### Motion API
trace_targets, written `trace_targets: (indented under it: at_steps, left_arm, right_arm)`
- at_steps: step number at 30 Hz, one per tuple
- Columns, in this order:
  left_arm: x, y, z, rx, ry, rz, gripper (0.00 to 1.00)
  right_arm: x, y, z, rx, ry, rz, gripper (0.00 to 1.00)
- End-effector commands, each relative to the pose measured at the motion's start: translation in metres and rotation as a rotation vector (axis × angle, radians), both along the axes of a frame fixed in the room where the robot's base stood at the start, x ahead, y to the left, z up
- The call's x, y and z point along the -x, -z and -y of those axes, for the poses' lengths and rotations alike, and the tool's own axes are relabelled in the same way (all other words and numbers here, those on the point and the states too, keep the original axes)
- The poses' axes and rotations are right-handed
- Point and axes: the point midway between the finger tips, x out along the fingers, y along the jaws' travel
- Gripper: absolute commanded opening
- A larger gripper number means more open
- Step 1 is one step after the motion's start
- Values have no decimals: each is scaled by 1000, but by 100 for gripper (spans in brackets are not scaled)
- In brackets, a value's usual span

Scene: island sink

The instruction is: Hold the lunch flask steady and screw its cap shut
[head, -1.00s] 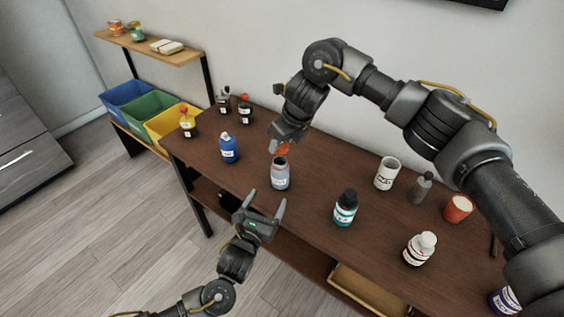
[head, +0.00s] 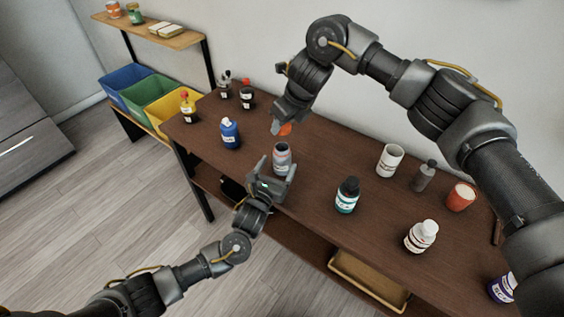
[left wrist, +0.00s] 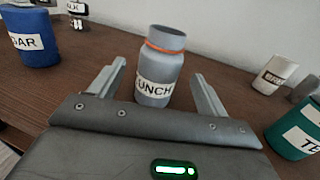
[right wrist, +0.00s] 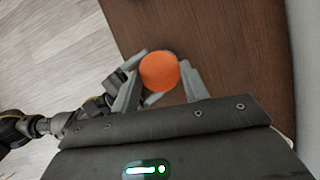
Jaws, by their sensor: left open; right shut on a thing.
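The lunch flask (head: 282,156) is a grey bottle with an orange ring at its neck and no cap on it. It stands upright on the brown table, and its LUNCH label shows in the left wrist view (left wrist: 158,88). My left gripper (head: 276,165) is open, its fingers on either side of the flask, with gaps visible in the left wrist view. My right gripper (head: 280,127) is shut on the orange cap (right wrist: 160,71) and holds it above the flask. The cap also shows in the head view (head: 285,129). In the right wrist view the cap hides most of the flask.
A blue bottle (head: 230,134) stands left of the flask. Coloured bins (head: 150,98) are at the left. The table right around the flask is clear.

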Motion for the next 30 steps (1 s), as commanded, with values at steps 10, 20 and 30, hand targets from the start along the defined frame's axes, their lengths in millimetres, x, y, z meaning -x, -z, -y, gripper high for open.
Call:
trace_targets:
  at_steps: [10, 20, 30]
  left_arm:
    - [-45, 0, 17, 0, -1, 1, 76]
    - [-53, 0, 20, 1, -1, 1, 76]
    - [-52, 0, 19, 1, -1, 1, 49]
  right_arm:
    - [0, 0, 0, 0, 0, 0, 24]
    - [0, 0, 0, 0, 0, 0, 24]
    - [0, 0, 0, 0, 0, 0, 24]
